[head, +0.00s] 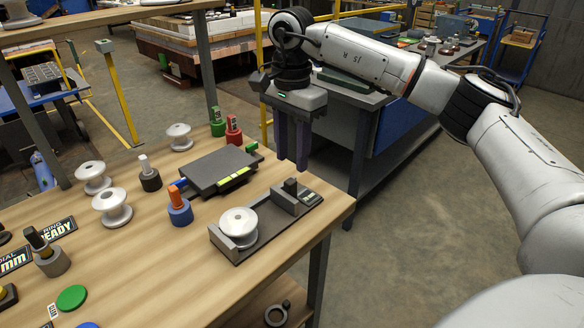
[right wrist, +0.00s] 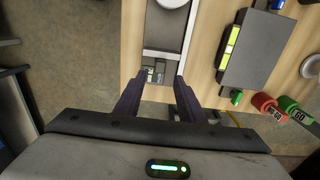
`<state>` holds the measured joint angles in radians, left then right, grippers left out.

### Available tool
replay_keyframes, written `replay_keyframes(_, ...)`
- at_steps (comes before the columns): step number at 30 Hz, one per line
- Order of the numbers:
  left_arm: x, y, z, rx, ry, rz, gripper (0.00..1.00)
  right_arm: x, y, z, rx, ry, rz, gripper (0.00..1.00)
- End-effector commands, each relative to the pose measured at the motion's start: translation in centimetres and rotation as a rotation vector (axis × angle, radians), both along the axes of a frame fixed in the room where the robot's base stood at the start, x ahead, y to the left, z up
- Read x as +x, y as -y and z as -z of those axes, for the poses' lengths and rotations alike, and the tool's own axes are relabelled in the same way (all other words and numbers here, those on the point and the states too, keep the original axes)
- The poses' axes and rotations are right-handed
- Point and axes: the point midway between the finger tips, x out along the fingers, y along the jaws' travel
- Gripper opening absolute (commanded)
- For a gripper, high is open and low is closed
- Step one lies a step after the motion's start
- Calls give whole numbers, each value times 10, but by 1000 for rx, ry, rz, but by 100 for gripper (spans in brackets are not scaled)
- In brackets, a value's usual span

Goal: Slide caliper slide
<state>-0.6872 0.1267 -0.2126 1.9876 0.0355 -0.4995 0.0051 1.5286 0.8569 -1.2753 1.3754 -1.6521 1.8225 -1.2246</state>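The caliper has a dark grey base (head: 262,233) near the right corner of the wooden table. A white spool insulator (head: 238,226) sits on it near the fixed jaw at the left end. The caliper slide (head: 290,192), a dark block, stands apart from the insulator near the right end. My right gripper (head: 292,165) points down, open and empty, above and behind the slide. In the right wrist view its fingers (right wrist: 161,76) are spread on either side of the slide's end in the picture; contact cannot be told. My left gripper is not in view.
A dark flat tray (head: 218,171) with yellow labels lies behind the caliper. Several white insulators and stamps, including blue-orange (head: 180,206), red (head: 233,130) and green (head: 217,122) ones, stand to the left and behind. Table space in front of the caliper is clear.

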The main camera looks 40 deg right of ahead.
Motion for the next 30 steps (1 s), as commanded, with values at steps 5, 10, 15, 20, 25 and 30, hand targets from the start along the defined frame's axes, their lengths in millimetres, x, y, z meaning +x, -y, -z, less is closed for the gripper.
replay_keyframes(5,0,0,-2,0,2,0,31,1,0,-31,0,3,0,36)
replay_keyframes(10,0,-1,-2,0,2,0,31,0,0,-44,-1,0,0,36)
replay_keyframes(15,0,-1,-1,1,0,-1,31,0,0,-46,-1,0,0,36)
replay_keyframes(20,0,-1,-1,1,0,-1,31,0,0,-45,-1,0,1,36)
replay_keyframes(25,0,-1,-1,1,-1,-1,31,0,0,-45,-1,0,1,36)
replay_keyframes(30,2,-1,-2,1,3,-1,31,0,1,-45,-1,0,1,36)
